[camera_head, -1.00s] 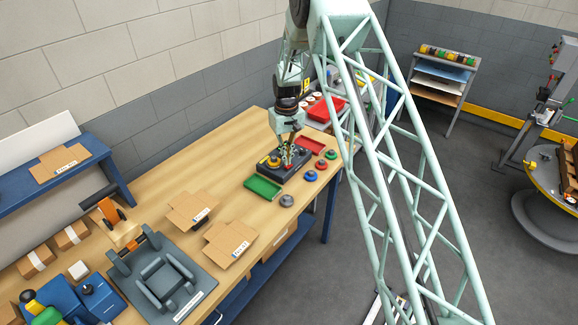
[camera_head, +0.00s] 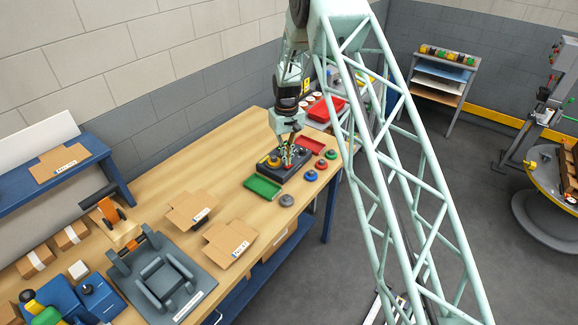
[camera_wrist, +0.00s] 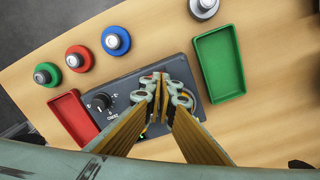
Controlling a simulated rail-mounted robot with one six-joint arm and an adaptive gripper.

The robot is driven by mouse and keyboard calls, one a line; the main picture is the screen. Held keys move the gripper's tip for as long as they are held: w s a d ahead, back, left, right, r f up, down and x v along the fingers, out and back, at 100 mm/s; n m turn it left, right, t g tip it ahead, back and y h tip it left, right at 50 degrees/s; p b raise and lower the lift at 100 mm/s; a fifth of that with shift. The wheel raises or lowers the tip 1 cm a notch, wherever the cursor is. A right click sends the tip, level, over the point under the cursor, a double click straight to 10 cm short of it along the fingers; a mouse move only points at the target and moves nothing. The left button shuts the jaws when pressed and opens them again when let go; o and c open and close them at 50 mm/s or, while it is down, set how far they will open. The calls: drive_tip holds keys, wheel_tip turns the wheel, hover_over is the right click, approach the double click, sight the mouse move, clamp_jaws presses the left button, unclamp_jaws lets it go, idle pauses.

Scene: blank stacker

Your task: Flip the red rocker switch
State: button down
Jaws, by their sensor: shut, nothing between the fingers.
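A dark control panel (camera_head: 296,169) lies on the wooden bench, with a yellow button (camera_head: 274,161) at its left. The wrist view shows the same panel (camera_wrist: 118,82) with a black knob (camera_wrist: 101,101) on it. My gripper (camera_head: 288,163) points down at the panel's middle; in the wrist view its fingertips (camera_wrist: 160,78) are together over the panel, with nothing seen between them. I cannot tell whether the fingertips touch the panel.
A green tray (camera_wrist: 220,62) and a red tray (camera_wrist: 74,118) flank the panel. Red (camera_wrist: 79,58), blue (camera_wrist: 115,40), green (camera_wrist: 46,74) and grey (camera_wrist: 204,8) round buttons stand near it. Flat cardboard boxes (camera_head: 194,208) lie farther along the bench.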

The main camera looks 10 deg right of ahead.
drive_tip(key=shift+f+b, duration=0.65)
drive_tip(key=shift+f, duration=0.45)
idle(1.3)
drive_tip(key=shift+r, duration=0.2)
drive_tip(key=shift+r+p, duration=0.6)
drive_tip(key=shift+r, duration=2.75)
